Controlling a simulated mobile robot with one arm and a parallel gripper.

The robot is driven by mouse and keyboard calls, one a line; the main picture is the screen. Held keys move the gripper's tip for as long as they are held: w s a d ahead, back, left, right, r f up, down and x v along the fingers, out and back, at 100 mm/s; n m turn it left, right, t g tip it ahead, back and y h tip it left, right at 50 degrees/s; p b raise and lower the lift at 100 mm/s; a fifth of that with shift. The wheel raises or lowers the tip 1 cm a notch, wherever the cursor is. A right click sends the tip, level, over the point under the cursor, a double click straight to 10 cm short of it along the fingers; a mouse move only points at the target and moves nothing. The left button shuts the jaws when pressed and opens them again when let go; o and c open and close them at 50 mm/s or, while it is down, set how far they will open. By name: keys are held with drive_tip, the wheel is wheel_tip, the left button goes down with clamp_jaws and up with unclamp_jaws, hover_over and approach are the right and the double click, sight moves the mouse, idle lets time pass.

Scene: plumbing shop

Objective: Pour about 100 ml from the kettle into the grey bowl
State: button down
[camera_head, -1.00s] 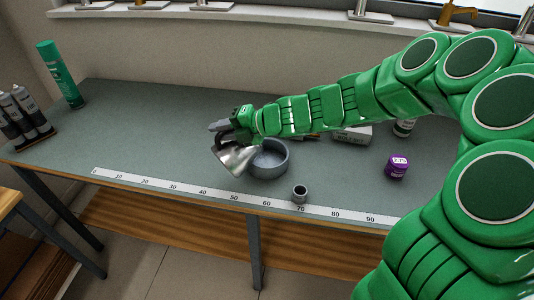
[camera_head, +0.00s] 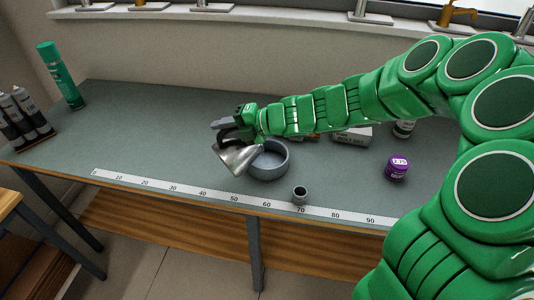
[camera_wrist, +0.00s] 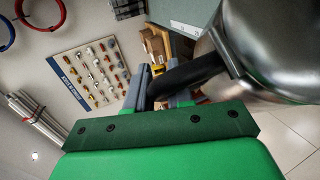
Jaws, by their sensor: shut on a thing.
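The kettle (camera_head: 236,158) is a shiny metal vessel with a dark handle, held tilted just left of the grey bowl. My gripper (camera_head: 232,128) is shut on its handle. In the wrist view the metal kettle body (camera_wrist: 272,45) fills the upper right, and its black handle (camera_wrist: 188,75) runs between the fingers of my gripper (camera_wrist: 160,85). The grey bowl (camera_head: 283,170) stands upright on the workbench, its left part hidden behind the kettle. I cannot make out the spout, any stream or the level in the bowl.
The workbench (camera_head: 130,130) has a measuring strip (camera_head: 185,190) along its front edge. A small grey pipe fitting (camera_head: 300,195) stands in front of the bowl. A green can (camera_head: 61,75) and several cartridges stand left.

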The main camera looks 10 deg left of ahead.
sight(219, 140)
drive_tip(key=shift+w+d+r+m+y+b, duration=0.4)
drive_tip(key=shift+w+d+r+b, duration=0.25)
drive_tip(key=shift+w+d, duration=0.2)
idle(0.4)
drive_tip(key=shift+w+d+r+b, duration=0.2)
drive_tip(key=shift+w+d+b, duration=0.25)
drive_tip(key=shift+b, duration=0.4)
drive_tip(key=shift+a, duration=0.1)
drive_tip(key=shift+s+a+f, duration=0.15)
drive_tip(key=shift+s+a, duration=0.1)
drive_tip(key=shift+s, duration=0.05)
drive_tip(key=s+a+f+h, duration=0.1)
drive_tip(key=s+a+f+n+h, duration=0.1)
drive_tip(key=s+f, duration=0.1)
drive_tip(key=shift+s+a+n+t, duration=0.15)
drive_tip(key=shift+a+n+t, duration=0.15)
drive_tip(key=shift+s+a+f, duration=0.1)
drive_tip(key=shift+s+a+f+n+t+h, duration=0.25)
drive_tip(key=shift+s+a+n+t+h, duration=0.4)
drive_tip(key=shift+h, duration=0.25)
